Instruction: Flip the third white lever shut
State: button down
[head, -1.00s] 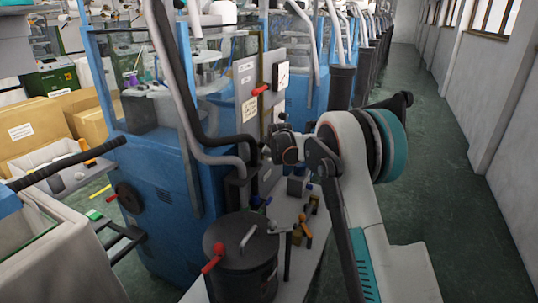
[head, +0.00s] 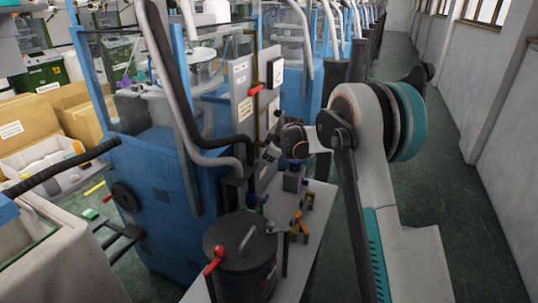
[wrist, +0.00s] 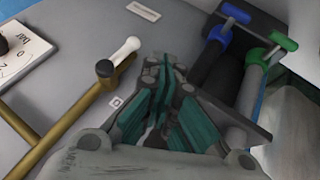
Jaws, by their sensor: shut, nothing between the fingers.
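One white lever (wrist: 124,53) shows in the wrist view, set on a dark round fitting on a brass pipe (wrist: 66,118). It tilts up and to the right. My gripper (wrist: 166,68) is shut and empty, its tips just right of the lever with a small gap in the picture. I cannot tell whether this is the third lever, and no other white lever is clear. In the head view my gripper (head: 271,152) is small and partly dark against the grey panel (head: 241,80) of the blue machine. The lever cannot be made out there.
A dial gauge (wrist: 22,50) sits left of the pipe. Blue-handled (wrist: 225,25) and green-handled (wrist: 273,47) valves on pipes stand close to the right. In the head view a black pot (head: 240,262) stands on the grey bench (head: 318,210). The aisle (head: 455,175) at right is clear.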

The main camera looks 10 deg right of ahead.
jog(key=w+f+b, duration=0.2)
jog(key=w+f, duration=0.2)
jog(key=w, duration=0.3)
jog(key=shift+w+d+f+b, duration=0.2)
jog(key=shift+d+f+b, duration=0.1)
jog(key=shift+d+f, duration=0.05)
